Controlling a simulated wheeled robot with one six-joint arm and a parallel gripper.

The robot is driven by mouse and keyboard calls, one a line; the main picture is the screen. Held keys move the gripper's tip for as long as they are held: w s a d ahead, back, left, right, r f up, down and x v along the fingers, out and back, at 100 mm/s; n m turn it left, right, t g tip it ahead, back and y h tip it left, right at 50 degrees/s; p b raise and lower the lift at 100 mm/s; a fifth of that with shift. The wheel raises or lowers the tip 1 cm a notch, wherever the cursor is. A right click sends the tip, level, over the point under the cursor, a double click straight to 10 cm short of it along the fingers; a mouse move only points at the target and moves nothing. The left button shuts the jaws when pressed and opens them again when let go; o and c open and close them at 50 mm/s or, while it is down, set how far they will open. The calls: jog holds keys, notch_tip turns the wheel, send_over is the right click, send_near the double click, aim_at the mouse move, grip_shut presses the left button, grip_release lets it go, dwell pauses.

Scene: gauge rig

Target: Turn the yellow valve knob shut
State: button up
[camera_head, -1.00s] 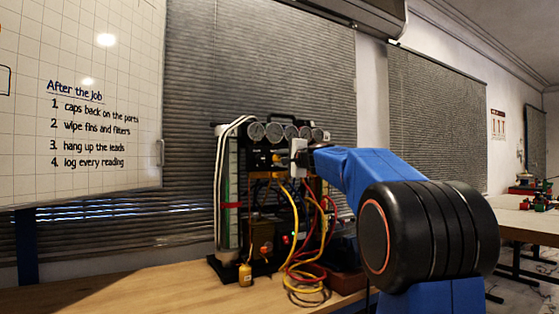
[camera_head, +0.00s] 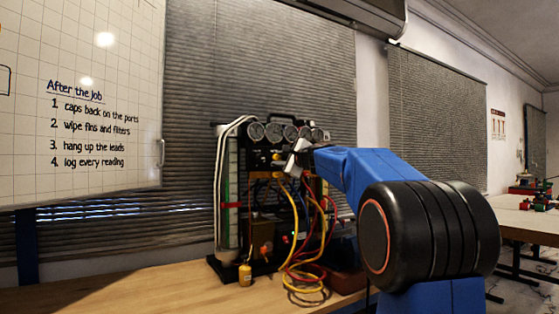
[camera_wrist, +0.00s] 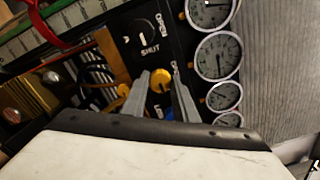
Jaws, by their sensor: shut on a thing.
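The yellow valve knob (camera_wrist: 160,81) shows in the wrist view on the black panel of the gauge rig (camera_head: 262,160). My gripper (camera_wrist: 162,92) is shut on it, with one grey finger on each side. In the head view my gripper (camera_head: 291,163) is tilted at the panel below the gauges and hides the knob.
A row of round gauges (camera_wrist: 218,56) runs beside the knob. A second yellow part (camera_wrist: 124,90) sits left of the fingers. Yellow and red hoses (camera_head: 311,250) hang in front of the rig.

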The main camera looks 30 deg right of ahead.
jog(key=shift+f, duration=0.15)
jog(key=o, duration=1.1)
jog(key=shift+d, duration=0.1)
jog(key=shift+c, duration=0.2)
jog(key=shift+s, duration=0.1)
jog(key=s, duration=1.7)
jog(key=shift+d, duration=0.25)
jog(key=shift+s, duration=0.1)
